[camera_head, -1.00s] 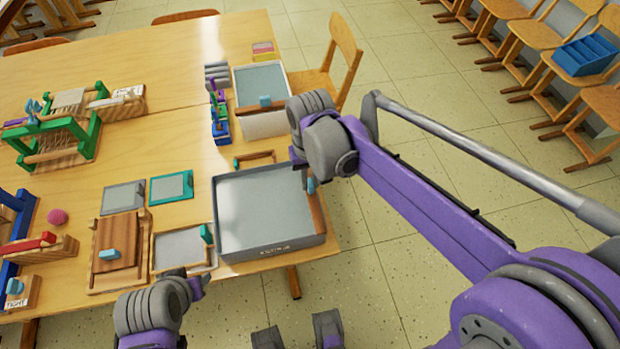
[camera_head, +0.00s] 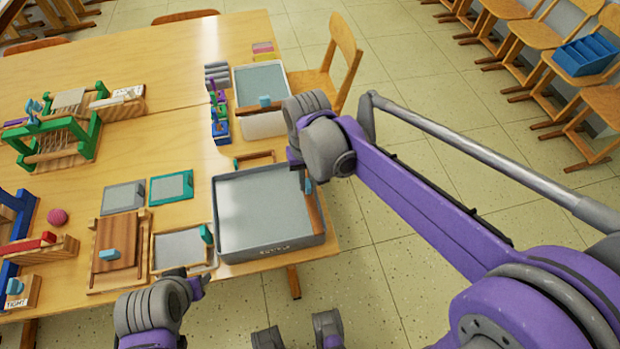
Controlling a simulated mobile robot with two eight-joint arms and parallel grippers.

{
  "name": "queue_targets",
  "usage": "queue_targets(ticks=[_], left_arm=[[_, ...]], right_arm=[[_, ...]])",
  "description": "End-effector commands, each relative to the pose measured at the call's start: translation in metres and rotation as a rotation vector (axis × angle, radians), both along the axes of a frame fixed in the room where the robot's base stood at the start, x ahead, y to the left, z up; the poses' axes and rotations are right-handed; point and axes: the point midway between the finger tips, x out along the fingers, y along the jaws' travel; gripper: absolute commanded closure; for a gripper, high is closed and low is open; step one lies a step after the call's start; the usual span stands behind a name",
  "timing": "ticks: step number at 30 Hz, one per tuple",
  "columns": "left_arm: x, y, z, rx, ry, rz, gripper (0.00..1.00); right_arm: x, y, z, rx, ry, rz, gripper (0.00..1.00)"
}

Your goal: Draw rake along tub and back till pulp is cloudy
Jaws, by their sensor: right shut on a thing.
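The grey tub (camera_head: 222,228) stands near the table's right front corner, with pale grey pulp (camera_head: 262,208) filling it evenly. The rake (camera_head: 314,208), a brown wooden bar with a small blue grip, lies along the tub's right end. My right gripper (camera_head: 306,172) reaches over the tub's right rim and is shut on the rake; its fingers are mostly hidden by the wrist. My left gripper (camera_head: 198,284) is in front of the table's near edge, apart from the tub, and its finger gap is not clear.
Left of the tub lie a framed screen with a green grip (camera_head: 180,248), a wooden press board (camera_head: 118,250) and a green-framed screen (camera_head: 171,188). A lidded tray (camera_head: 262,84) and a wooden chair (camera_head: 336,65) are behind.

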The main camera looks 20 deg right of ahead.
Motion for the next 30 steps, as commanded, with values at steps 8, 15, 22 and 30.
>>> queue_targets(ticks=[8, 15, 22, 30], left_arm=[[0.000, 0.000, 0.003, 0.000, -0.001, 0.000, 0.53], [0.001, 0.000, 0.007, 0.000, -0.002, 0.000, 0.53], [0.001, 0.000, 0.010, 0.000, -0.003, 0.000, 0.53], [0.002, 0.000, 0.012, 0.000, -0.004, 0.000, 0.53]], right_arm=[[0.002, 0.058, 0.001, 0.003, 0.000, 0.008, 1.00], [0.004, 0.130, 0.001, 0.003, -0.001, 0.008, 1.00], [0.006, 0.185, 0.001, 0.001, -0.001, 0.005, 1.00], [0.008, 0.218, 0.001, 0.001, 0.000, 0.001, 1.00]])
